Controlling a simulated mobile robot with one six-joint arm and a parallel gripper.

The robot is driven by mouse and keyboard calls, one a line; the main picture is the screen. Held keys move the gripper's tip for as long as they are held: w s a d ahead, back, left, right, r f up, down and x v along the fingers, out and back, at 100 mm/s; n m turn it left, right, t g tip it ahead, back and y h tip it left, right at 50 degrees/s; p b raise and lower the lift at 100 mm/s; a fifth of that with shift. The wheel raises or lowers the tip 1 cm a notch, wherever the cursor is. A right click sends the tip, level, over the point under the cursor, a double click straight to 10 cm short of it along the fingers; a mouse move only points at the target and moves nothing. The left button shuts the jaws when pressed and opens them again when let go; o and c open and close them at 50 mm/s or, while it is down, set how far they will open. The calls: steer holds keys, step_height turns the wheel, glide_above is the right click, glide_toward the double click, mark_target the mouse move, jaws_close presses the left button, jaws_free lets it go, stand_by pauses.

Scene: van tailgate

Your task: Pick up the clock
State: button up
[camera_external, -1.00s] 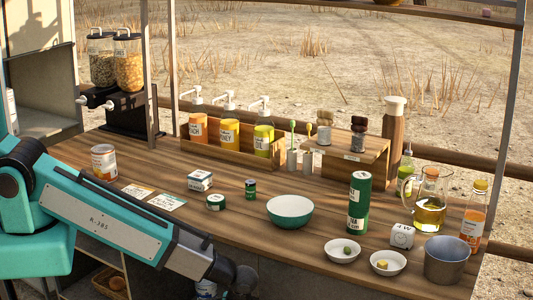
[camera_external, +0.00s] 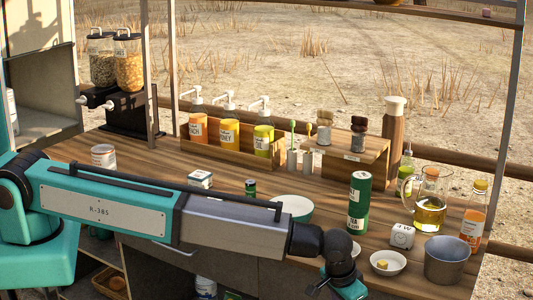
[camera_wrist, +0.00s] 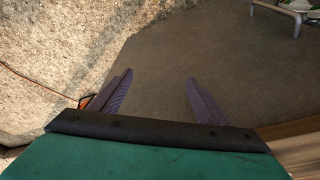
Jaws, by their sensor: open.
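A small white box with dark markings (camera_external: 402,236) stands on the counter at the right in the external view. It may be the clock, but its markings are too small to read surely. My gripper (camera_wrist: 160,92) is open and empty in the wrist view, its two dark fingers apart. In the external view my wrist hangs at the counter's front edge, left of the white box and lower in the picture. My fingertips are hardly visible there. The white box does not show in the wrist view.
Near the white box are a small white dish (camera_external: 388,263), a grey metal cup (camera_external: 446,261), an oil jug (camera_external: 430,211), an orange bottle (camera_external: 473,226) and a green tin (camera_external: 359,203). My arm crosses a green bowl (camera_external: 294,206).

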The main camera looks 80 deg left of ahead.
steer(key=w+d+r+n+t+b, duration=0.1)
steer(key=w+d+r, duration=0.3)
steer(key=d+r, duration=0.15)
steer(key=w+d+r+t, duration=0.1)
steer(key=w+d+r, duration=0.3)
steer(key=r, duration=0.3)
step_height(320, 180, up, 12)
steer(key=r+n+g+y+b, duration=0.1)
steer(key=n+g+y+b, duration=0.1)
steer(key=n, duration=0.3)
glide_above(402, 231)
steer(key=s+d, duration=0.3)
steer(key=s, duration=0.1)
steer(key=shift+w+d+f, duration=0.1)
steer(key=shift+w+f, duration=0.15)
steer(key=shift+f, duration=0.1)
steer(key=shift+p+x, duration=0.95)
steer(key=shift+x, duration=3.3)
steer(key=shift+w+f, duration=0.1)
